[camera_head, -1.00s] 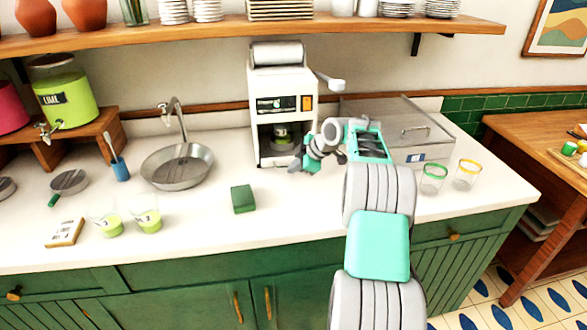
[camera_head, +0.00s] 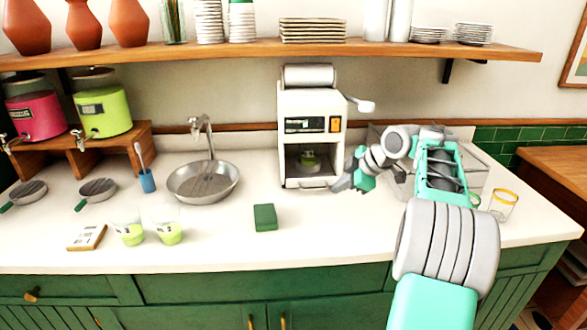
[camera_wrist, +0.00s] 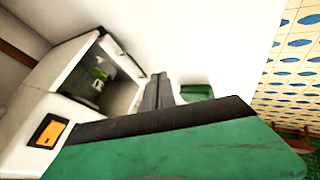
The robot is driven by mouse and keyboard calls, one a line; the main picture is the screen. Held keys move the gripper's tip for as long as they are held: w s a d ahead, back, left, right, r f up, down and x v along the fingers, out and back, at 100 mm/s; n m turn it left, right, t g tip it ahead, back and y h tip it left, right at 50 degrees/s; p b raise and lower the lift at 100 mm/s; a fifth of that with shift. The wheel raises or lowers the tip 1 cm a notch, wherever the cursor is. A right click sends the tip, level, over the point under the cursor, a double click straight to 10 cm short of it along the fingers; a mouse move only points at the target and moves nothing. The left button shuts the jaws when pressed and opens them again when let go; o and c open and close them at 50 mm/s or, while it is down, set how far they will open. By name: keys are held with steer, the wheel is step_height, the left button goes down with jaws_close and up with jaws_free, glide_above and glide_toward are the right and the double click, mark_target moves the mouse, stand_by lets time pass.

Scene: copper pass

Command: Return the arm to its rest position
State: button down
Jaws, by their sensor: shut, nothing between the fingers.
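My arm reaches up from the lower right of the head view, over the counter's right part. My gripper (camera_head: 342,186) is at its end, just right of the white machine (camera_head: 312,125) and close to its front corner. The gripper is shut and holds nothing. In the wrist view the fingers (camera_wrist: 158,92) are together, with the machine on the left and the green sponge block (camera_wrist: 197,92) beyond them. A cup with a green band (camera_head: 310,160) stands inside the machine's open bay.
A steel lidded box (camera_head: 478,160) is partly hidden behind my arm. A yellow-rimmed glass (camera_head: 503,205) stands at the right. The green sponge (camera_head: 265,217), sink bowl (camera_head: 204,182) and two cups of green liquid (camera_head: 168,232) are left. A wooden shelf (camera_head: 250,50) runs above.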

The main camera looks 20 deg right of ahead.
steer(key=s+a+m+g+h+p, duration=0.1)
steer(key=s+a+m, duration=0.25)
steer(key=a, duration=0.55)
steer(key=s+a+m+g+p, duration=0.1)
steer(key=s+a+m, duration=0.25)
steer(key=a, duration=0.45)
steer(key=s+a+f+m+g+h, duration=0.1)
steer(key=s+a+f+m, duration=0.2)
steer(key=s, duration=0.6)
steer(key=s+a+f+m+g+h, duration=0.1)
steer(key=s+a+f+m, duration=0.2)
steer(key=s, duration=0.7)
steer(key=shift+s+a+f+m, duration=0.15)
steer(key=shift+f+m, duration=0.15)
steer(key=shift+f, duration=0.55)
